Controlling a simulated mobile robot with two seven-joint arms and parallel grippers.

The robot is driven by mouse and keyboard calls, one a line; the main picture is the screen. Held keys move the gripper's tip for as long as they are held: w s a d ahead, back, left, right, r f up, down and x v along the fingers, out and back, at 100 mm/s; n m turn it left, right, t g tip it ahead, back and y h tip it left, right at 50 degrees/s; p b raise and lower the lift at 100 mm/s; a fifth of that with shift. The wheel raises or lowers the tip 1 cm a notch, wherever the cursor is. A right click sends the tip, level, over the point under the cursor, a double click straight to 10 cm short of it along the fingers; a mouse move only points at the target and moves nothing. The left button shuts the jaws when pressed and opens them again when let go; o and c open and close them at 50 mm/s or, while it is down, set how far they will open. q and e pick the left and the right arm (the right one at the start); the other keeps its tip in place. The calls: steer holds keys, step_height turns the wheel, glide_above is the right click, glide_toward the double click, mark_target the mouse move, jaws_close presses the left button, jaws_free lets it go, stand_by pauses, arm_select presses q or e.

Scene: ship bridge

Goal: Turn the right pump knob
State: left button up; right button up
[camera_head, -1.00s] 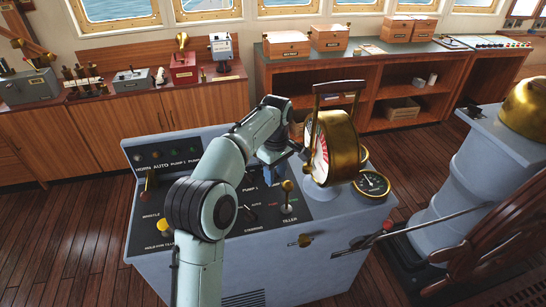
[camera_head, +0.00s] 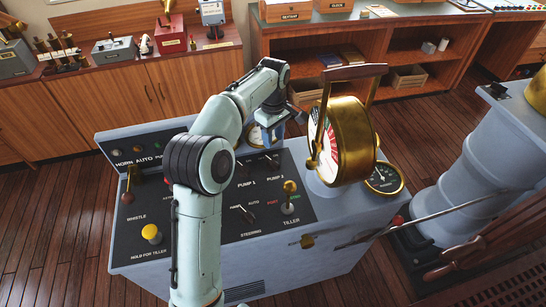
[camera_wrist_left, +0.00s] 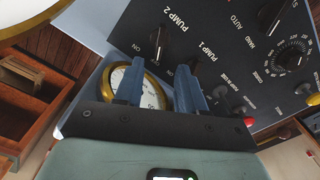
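The slanted black console panel (camera_head: 240,215) carries two small dark pump knobs. The right one, the PUMP 2 knob (camera_head: 272,160), also shows in the left wrist view (camera_wrist_left: 158,42), with ON lettering beside it. The PUMP 1 knob (camera_head: 244,168) is to its left; in the wrist view it is near the right fingertip (camera_wrist_left: 196,66). My left gripper (camera_head: 267,135) hangs just behind and above the PUMP 2 knob. In the wrist view its two blue fingers (camera_wrist_left: 159,88) are apart with nothing gripped, and the PUMP 2 knob is beyond their tips. My right gripper is not in view.
A brass telegraph (camera_head: 350,140) with an upright handle stands close to the right of my gripper.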

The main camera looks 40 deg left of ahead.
mark_target(273, 161)
arm_select(q)
step_height(273, 161, down, 11)
steer(key=shift+r+b, duration=0.2)
steer(key=shift+b, duration=0.45)
arm_select(e)
steer(key=shift+s+f, duration=1.15)
arm_select(q)
jaws_close()
